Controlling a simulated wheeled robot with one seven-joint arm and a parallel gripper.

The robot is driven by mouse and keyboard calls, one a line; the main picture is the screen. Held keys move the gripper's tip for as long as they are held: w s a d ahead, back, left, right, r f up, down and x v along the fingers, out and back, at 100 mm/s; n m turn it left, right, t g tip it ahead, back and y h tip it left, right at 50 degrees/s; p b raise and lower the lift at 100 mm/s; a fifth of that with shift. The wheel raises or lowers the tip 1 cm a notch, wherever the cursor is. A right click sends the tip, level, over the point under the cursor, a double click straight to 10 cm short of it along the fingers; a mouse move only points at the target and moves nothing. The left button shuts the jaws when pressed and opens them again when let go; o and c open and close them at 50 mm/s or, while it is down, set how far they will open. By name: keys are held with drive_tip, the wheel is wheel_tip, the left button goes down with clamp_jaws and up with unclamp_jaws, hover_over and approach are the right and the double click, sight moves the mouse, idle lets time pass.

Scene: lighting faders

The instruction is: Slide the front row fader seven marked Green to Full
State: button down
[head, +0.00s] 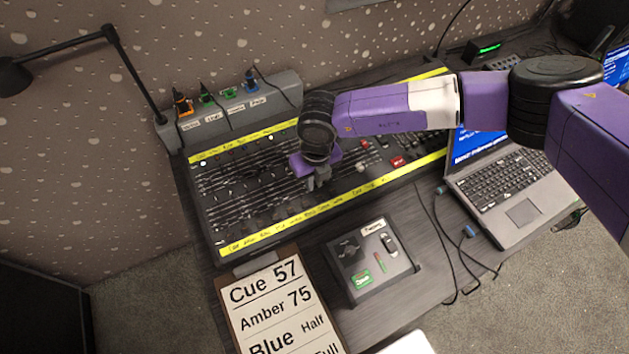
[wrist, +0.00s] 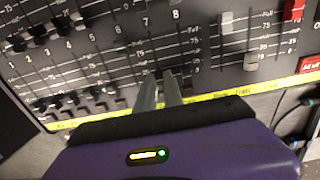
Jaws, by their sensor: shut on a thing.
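The fader console (head: 235,222) lies on the desk, with a back row and a front row of faders and yellow label strips. My gripper (head: 318,184) is over the front row, right of the middle of the fader field. In the wrist view my gripper (wrist: 162,76) has its fingers close together, shut on a dark front row fader cap that they mostly hide. It is below the printed numbers 7 and 8. The Green label is too small or hidden to read. Several other front row caps (wrist: 82,96) sit low, near the front yellow strip (wrist: 235,95).
A clipboard (head: 235,300) with a cue list and a small grey box (head: 350,285) lie in front of the console. A laptop (head: 500,190) stands at the right. A plug strip (head: 215,120) and a lamp (head: 135,75) are behind. Light master faders (wrist: 250,60) are right of my fingers.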

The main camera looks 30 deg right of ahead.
drive_tip(key=shift+w+r+b, duration=0.2)
drive_tip(key=shift+w+b, duration=1.25)
drive_tip(key=shift+w, duration=1.4)
drive_tip(key=c, duration=1.7)
unclamp_jaws()
drive_tip(key=shift+r, duration=0.1)
drive_tip(key=shift+r+p, duration=1.1)
drive_tip(key=shift+r, duration=0.15)
drive_tip(key=r, duration=0.2)
drive_tip(key=r+b, duration=0.1)
drive_tip(key=r, duration=0.4)
drive_tip(key=shift+s+r, duration=0.35)
drive_tip(key=shift+s, duration=0.05)
